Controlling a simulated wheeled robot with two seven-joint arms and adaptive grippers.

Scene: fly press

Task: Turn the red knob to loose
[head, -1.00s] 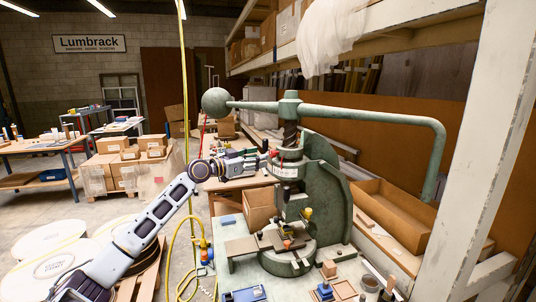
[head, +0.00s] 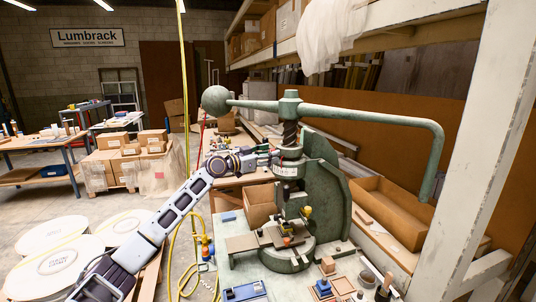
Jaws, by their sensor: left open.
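The green fly press (head: 330,195) stands on the bench, with a pale scale ring (head: 287,170) around its screw column. In the earlier frame a small red part shows at the left of the column; now I cannot make it out, and my left gripper covers that spot. My left gripper (head: 272,158) is open, its fingertips at the left side of the column just above the ring. I cannot tell whether it touches the red knob. My right gripper is not in view.
The press's long handle (head: 370,114) with its ball weight (head: 215,100) spans above my left arm. A yellow hose (head: 186,110) hangs beside the arm. A cardboard box (head: 259,204), blue tray (head: 245,291) and small blocks lie around the press.

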